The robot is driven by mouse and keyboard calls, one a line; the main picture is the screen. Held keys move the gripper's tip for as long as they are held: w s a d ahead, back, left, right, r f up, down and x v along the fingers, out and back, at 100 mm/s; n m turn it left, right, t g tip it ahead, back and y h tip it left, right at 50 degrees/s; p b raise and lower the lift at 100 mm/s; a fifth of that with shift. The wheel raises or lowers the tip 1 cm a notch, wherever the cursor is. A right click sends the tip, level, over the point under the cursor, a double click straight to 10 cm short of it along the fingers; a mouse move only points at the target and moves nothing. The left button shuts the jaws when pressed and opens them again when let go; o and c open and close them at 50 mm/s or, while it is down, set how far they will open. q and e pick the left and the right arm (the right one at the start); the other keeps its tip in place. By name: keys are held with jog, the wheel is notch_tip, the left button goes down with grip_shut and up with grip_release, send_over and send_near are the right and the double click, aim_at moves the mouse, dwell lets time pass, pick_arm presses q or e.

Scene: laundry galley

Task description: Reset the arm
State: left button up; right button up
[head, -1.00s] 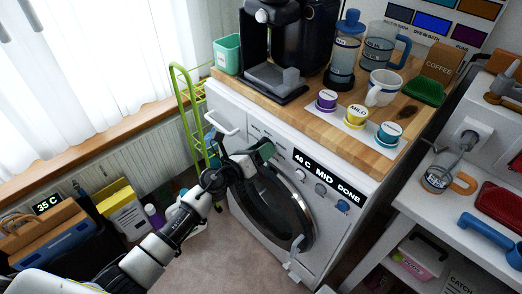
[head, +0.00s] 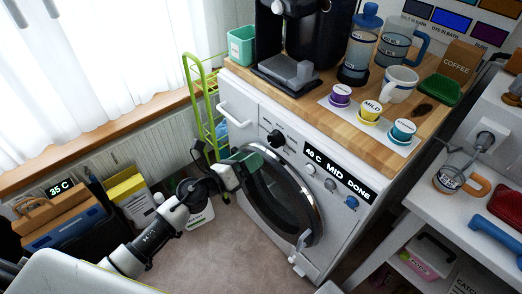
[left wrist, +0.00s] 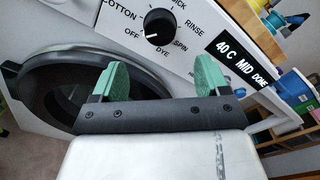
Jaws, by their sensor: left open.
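My left gripper (head: 247,165) is open and empty, with green finger pads. In the head view it is in front of the upper left of the washing machine's round dark door (head: 285,200). The left wrist view shows both fingers (left wrist: 158,78) spread apart with nothing between them. Beyond them are the door ring (left wrist: 40,80) and the black program dial (left wrist: 158,25). Whether the gripper touches the machine, I cannot tell. My right gripper is not in view.
The white washing machine (head: 243,130) stands under a wooden counter (head: 300,105) holding a coffee machine, cups and colored pods. A green rack (head: 205,105) is at its left. Bags and boxes (head: 50,220) line the wall. A white shelf (head: 430,215) is at right. Some carpet (head: 225,240) is clear.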

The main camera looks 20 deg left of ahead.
pick_arm(q)
jog(key=shift+v, duration=1)
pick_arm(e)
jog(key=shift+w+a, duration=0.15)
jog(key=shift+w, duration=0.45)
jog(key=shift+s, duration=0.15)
